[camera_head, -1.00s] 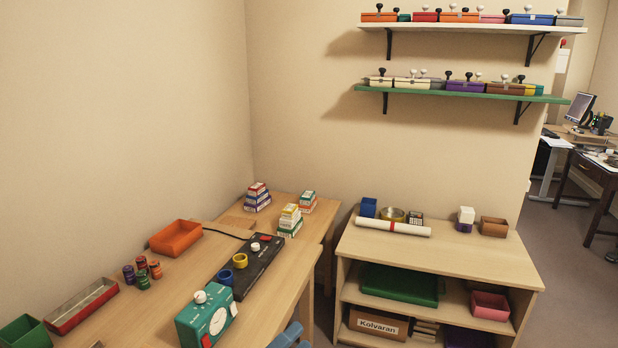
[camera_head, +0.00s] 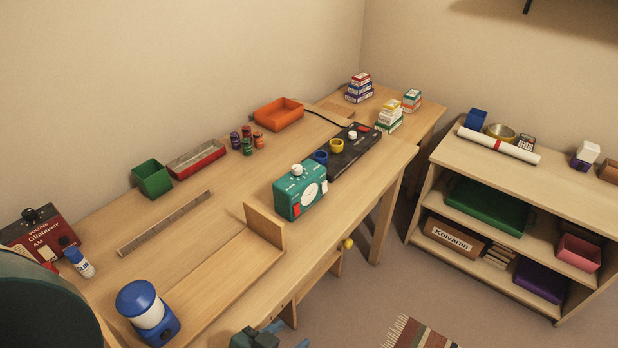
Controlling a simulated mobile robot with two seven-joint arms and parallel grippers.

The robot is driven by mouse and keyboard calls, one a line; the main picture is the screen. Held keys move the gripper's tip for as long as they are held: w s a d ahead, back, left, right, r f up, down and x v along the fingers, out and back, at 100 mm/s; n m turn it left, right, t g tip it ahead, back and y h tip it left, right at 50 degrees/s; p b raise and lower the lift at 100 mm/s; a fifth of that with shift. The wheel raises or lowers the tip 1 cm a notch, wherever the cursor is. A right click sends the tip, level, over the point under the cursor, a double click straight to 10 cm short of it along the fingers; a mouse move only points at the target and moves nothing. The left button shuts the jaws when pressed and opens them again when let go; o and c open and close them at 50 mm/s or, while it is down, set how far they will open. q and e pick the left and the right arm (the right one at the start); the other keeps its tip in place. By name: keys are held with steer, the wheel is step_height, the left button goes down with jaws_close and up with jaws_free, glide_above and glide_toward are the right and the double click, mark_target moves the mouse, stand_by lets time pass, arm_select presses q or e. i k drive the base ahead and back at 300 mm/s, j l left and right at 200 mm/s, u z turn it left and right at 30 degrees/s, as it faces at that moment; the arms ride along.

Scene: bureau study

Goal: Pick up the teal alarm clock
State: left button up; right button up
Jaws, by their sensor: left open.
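The teal alarm clock (camera_head: 300,193) is a box-shaped teal thing with a round pale dial on its front and a white knob on top. It stands upright near the front edge of the wooden desk (camera_head: 225,205), in the middle of the view. My left gripper (camera_head: 268,337) shows only in part at the bottom edge, in front of the desk. It is open and well apart from the clock. My right gripper is not in view.
A wooden board with an upright end (camera_head: 265,225) stands just left of the clock. A black panel (camera_head: 345,153) with blue and yellow rings lies behind it. A blue-and-white lidded item (camera_head: 147,310) stands at front left. The shelf unit (camera_head: 450,150) is to the right.

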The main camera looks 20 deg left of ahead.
mark_target(305, 188)
steer(key=u, duration=0.6)
steer(key=i+l+u, duration=0.2)
steer(key=l+u, duration=0.2)
steer(key=l, duration=0.15)
steer(key=i+l+u, duration=0.2)
steer(key=l, duration=0.15)
steer(key=i+l, duration=0.1)
steer(key=l, duration=0.4)
steer(key=i+l+u, duration=0.1)
steer(key=l, duration=0.4)
